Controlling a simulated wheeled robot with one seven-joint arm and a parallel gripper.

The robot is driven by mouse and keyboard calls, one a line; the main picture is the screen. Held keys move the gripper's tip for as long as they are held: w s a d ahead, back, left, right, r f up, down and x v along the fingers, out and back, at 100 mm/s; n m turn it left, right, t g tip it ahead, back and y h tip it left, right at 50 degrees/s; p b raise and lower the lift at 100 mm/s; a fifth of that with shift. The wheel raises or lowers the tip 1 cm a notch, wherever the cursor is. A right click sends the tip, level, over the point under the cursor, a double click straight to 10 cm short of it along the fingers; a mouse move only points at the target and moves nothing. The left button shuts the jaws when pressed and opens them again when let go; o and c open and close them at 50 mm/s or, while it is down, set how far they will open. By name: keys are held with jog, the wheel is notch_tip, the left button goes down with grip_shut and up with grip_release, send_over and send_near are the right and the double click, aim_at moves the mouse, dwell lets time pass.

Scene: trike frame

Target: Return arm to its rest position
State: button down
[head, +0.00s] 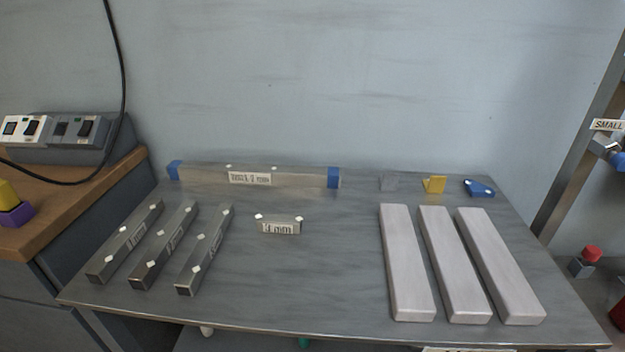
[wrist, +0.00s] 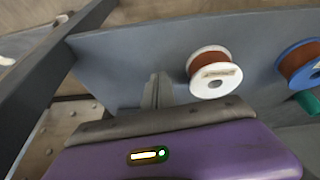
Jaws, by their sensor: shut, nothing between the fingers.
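My gripper (wrist: 157,92) shows in the wrist view as narrow grey fingers close together, shut with nothing seen between them. It rises behind a purple body with a small lit window. A grey panel or shelf surface lies behind the fingers, with a white spool (wrist: 213,72) wound with brown-red material just to their right. I cannot tell how far the fingers are from the panel. My arm and gripper do not show in the head view.
The grey table (head: 330,300) holds several metal bars, a long blue-ended bar (head: 300,179) and pale blocks (head: 408,265). A wooden-topped bench (head: 75,190) stands left, a rack (head: 580,130) right. In the wrist view a blue-rimmed spool (wrist: 298,62) sits right, a dark beam (wrist: 45,75) left.

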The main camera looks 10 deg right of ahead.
jog(key=s+a+r+n+t, duration=0.1)
jog(key=s+a+r+t, duration=0.3)
jog(key=s+a, duration=0.55)
jog(key=s+a+r+t, duration=0.3)
jog(key=s+r+t, duration=0.1)
jog(key=s+r, duration=0.85)
jog(key=s+a+r+t+y+p, duration=0.1)
jog(key=r+p, duration=1)
jog(key=r, duration=0.8)
jog(key=s+a+r+n+t+p, duration=0.1)
jog(key=s+r+p, duration=0.1)
jog(key=r+p, duration=0.9)
notch_tip(320, 180, up, 9)
jog(key=shift+s+a+f+t+y, duration=0.1)
jog(key=shift+s+a+t+y, duration=0.2)
jog(key=shift+y, duration=0.1)
jog(key=shift+d+f, duration=0.1)
jog(key=shift+d, duration=0.05)
